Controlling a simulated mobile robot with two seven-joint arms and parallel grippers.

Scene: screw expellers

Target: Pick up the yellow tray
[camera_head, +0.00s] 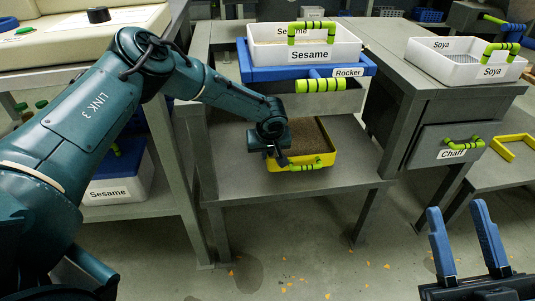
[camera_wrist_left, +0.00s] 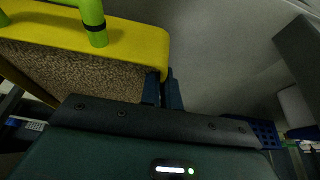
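The yellow tray (camera_head: 329,155) holds brown grainy material and sits on the low grey shelf under the Sesame stand. Its green handle is on the near side. The tray wall also fills the upper left of the left wrist view (camera_wrist_left: 140,38), with the green handle on it. My left gripper (camera_head: 281,161) is at the tray's left side. In the left wrist view its blue fingers (camera_wrist_left: 163,78) are close together, one on each side of the tray's edge; the contact itself is partly hidden. My right gripper (camera_head: 458,207) is open and empty at the lower right.
A white Sesame tray (camera_head: 335,52) stands on a blue Rocker frame (camera_head: 258,73) above the yellow tray. A Soya tray (camera_head: 428,60) and Chaff drawer (camera_head: 430,148) are on the right. A yellow frame (camera_head: 503,152) lies further right. Orange bits lie on the floor.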

